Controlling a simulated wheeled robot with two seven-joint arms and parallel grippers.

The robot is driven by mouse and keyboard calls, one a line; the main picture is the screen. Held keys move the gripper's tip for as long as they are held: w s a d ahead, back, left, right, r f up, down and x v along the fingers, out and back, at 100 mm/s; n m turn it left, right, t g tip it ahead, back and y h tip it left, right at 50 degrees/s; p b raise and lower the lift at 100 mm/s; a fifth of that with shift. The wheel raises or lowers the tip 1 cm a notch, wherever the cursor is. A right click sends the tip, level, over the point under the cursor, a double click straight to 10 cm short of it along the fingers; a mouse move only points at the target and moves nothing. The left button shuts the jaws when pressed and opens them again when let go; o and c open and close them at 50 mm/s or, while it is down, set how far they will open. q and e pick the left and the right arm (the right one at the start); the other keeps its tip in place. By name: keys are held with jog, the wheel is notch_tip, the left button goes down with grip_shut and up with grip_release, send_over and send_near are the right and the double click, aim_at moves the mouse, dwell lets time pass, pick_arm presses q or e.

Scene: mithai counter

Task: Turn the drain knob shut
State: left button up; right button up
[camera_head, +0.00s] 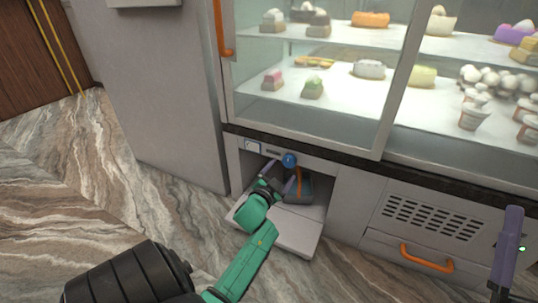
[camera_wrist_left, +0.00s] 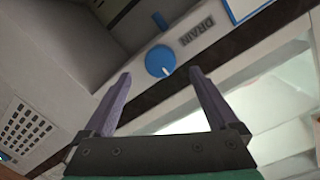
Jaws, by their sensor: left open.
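The drain knob (camera_head: 289,160) is a round blue dial on the panel under the glass display case. My left gripper (camera_head: 284,178) is just below the knob in the head view. In the wrist view its two purple fingers (camera_wrist_left: 160,74) are spread apart with nothing between them, and the knob shows beyond the gap. A purple upright part (camera_head: 508,245) at the right edge looks like a finger of my right gripper.
An open bay (camera_head: 240,175) below the knob holds a grey-blue container (camera_head: 300,187) with an orange handle. A pale tray (camera_head: 290,232) juts out at its front. Right of it are a vent grille (camera_head: 432,217) and an orange-handled drawer (camera_head: 426,258). Marbled floor (camera_head: 80,180) lies clear at left.

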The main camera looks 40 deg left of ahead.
notch_tip(320, 180, down, 18)
jog(key=a+m+g+h+p, duration=0.2)
jog(key=g+h, duration=0.1)
jog(key=g, duration=0.3)
pick_arm(q)
jog(key=p+v, duration=0.1)
jog(key=v, duration=0.8)
pick_arm(e)
jog(key=s+f+g, duration=0.2)
jog(key=s+f, duration=0.2)
jog(key=f, duration=0.4)
jog(key=s+a+f+g, duration=0.1)
jog(key=s+f+g, duration=0.2)
jog(key=f, duration=0.4)
jog(key=shift+s+a+f+h, duration=0.15)
jog(key=shift+s+f+h, duration=0.2)
jog(key=shift+s, duration=0.2)
